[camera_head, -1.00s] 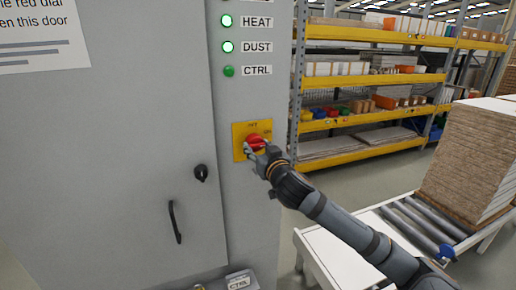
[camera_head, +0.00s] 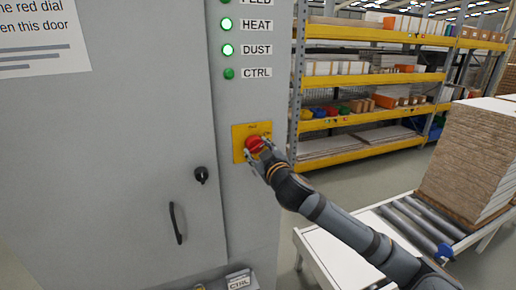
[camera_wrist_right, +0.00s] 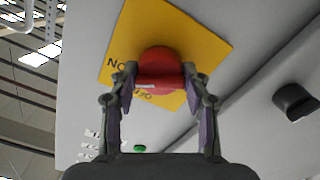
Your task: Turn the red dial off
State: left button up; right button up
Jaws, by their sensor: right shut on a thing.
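The red dial (camera_head: 255,144) sits on a yellow plate (camera_head: 239,131) on the front of the grey cabinet (camera_head: 250,200). My right gripper (camera_head: 258,152) is at the dial, with its fingers on either side of the dial's raised grip. In the right wrist view, the gripper (camera_wrist_right: 160,90) is shut on the red dial (camera_wrist_right: 160,62), one finger on each side of its bar. The plate (camera_wrist_right: 180,25) carries lettering, partly hidden by the gripper. My left gripper is not in view.
Indicator lamps marked HEAT (camera_head: 227,24), DUST (camera_head: 228,49) and CTRL (camera_head: 229,73) are above the dial. A black lock knob (camera_head: 201,174) and door handle (camera_head: 176,223) are to its left. A roller conveyor (camera_head: 420,220) with stacked boards (camera_head: 465,160) stands at the right.

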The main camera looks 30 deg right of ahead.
jog(key=n+p, duration=0.2)
jog(key=n, duration=0.4)
jog(key=shift+r, duration=0.15)
jog(key=n+p, duration=0.1)
jog(key=n, duration=0.5)
jog(key=shift+p, duration=0.35)
jog(key=shift+d, duration=0.1)
jog(key=o, duration=1.2)
jog(key=shift+c, duration=0.2)
